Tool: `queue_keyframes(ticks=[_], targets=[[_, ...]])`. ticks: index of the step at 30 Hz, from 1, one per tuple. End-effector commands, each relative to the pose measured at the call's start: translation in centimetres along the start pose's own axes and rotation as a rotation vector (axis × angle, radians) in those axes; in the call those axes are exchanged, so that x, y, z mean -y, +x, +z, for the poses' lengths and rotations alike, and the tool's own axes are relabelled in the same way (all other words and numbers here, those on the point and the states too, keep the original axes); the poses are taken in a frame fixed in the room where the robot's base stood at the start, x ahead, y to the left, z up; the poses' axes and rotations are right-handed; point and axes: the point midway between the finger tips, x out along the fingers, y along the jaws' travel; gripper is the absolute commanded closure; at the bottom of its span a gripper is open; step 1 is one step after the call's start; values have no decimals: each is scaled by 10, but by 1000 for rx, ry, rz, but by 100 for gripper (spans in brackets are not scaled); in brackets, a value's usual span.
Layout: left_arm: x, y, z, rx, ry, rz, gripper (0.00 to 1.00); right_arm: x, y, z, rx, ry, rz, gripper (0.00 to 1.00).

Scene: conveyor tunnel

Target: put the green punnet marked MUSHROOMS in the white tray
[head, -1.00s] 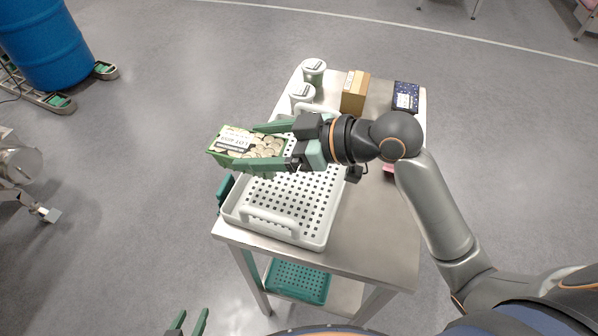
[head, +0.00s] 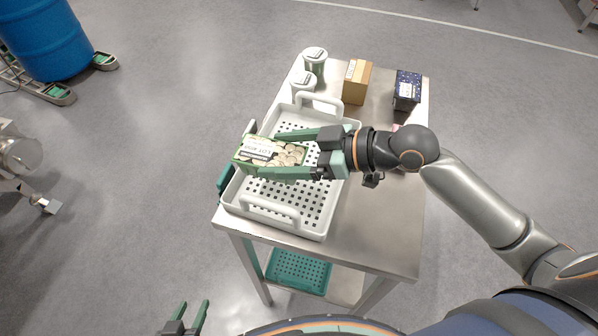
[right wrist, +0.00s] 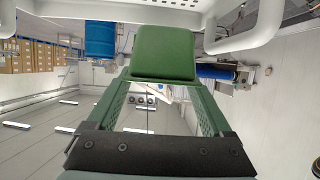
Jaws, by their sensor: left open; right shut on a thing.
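The green punnet (head: 272,152) holds pale round mushrooms and has a white label on top. My right gripper (head: 284,157) is shut on it, with one finger along each long side. The punnet is over the left part of the white tray (head: 240,205), whose base is perforated and which has raised handles. In the right wrist view the punnet's green face (right wrist: 164,52) shows between the fingers (right wrist: 165,98). I cannot tell whether it touches the tray. My left gripper (head: 189,308) is open and empty at the bottom of the head view, away from the table.
The tray stands on a metal table (head: 385,235). Behind it are two lidded tubs (head: 315,62) (head: 303,85), a brown box (head: 356,84) and a dark blue box (head: 407,92). A teal basket (head: 298,270) is on the lower shelf. A blue barrel (head: 45,40) stands far left.

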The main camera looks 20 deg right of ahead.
Motion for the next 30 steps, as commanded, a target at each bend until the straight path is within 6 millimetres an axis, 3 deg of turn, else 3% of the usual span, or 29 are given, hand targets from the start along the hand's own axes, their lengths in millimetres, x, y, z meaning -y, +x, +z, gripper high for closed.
queue_keyframes(ticks=[3,11,16,29,30], targets=[[0,4,5,1,0,0,50,-8,-4,22,0,2,3,90],[-1,7,9,7,0,2,50,-17,-9,44,0,1,3,90],[-3,7,9,11,0,7,50,-16,0,65,-3,3,1,90],[-3,10,8,3,1,9,50,-16,4,73,-3,-2,2,90],[-4,9,7,3,1,10,50,-16,4,72,-2,-2,2,13]])
